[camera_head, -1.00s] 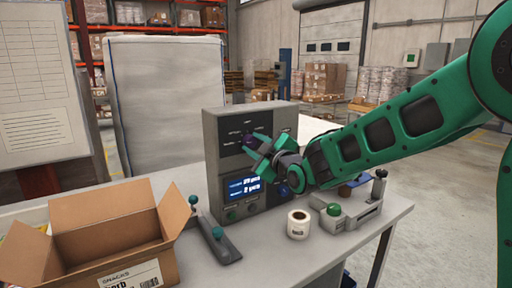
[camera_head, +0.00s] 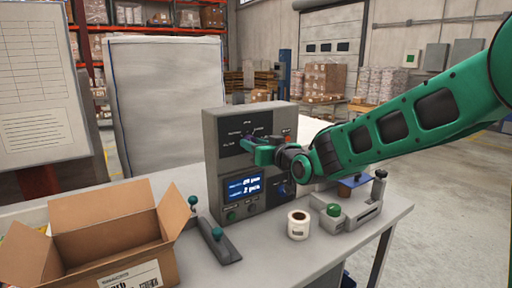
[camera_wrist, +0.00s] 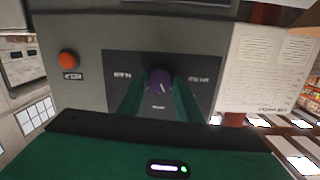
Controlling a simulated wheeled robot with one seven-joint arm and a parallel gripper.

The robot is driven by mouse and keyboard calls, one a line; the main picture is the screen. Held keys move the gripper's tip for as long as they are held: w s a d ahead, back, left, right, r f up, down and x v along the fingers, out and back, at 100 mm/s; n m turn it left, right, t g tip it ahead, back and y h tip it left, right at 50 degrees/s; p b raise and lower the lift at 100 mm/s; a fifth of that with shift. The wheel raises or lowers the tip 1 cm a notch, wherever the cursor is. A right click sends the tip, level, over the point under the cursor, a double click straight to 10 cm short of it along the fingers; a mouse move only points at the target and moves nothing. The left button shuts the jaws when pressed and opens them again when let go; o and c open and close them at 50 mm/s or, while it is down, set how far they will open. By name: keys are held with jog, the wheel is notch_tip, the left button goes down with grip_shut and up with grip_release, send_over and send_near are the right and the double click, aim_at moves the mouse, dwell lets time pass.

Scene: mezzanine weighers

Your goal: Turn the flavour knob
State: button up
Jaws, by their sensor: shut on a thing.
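The flavour knob is a purple dial (camera_wrist: 159,82) with a pale pointer mark, on a dark panel with small labels around it. In the wrist view it sits between the two green fingers of my gripper (camera_wrist: 159,98), which are closed on its sides. In the head view my gripper (camera_head: 262,148) reaches from the right to the upper face of the grey control box (camera_head: 213,165). There the fingers cover most of the knob.
An orange button (camera_wrist: 68,60) is near the knob. A label roll (camera_head: 298,226), a lever stand (camera_head: 226,247) and an open carton (camera_head: 110,235) share the table.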

jog(key=m, duration=0.5)
jog(key=shift+w+d+r, duration=0.25)
jog(key=shift+w+d, duration=0.05)
jog(key=shift+d, duration=0.15)
jog(key=o, duration=1)
jog(key=shift+f, duration=0.1)
jog(key=shift+o, duration=0.2)
jog(key=shift+s+a+y, duration=0.1)
jog(key=shift+a+y, duration=0.1)
jog(key=shift+y, duration=0.1)
jog(key=v, duration=1)
jog(key=shift+s+d, duration=0.25)
jog(key=shift+d, duration=0.05)
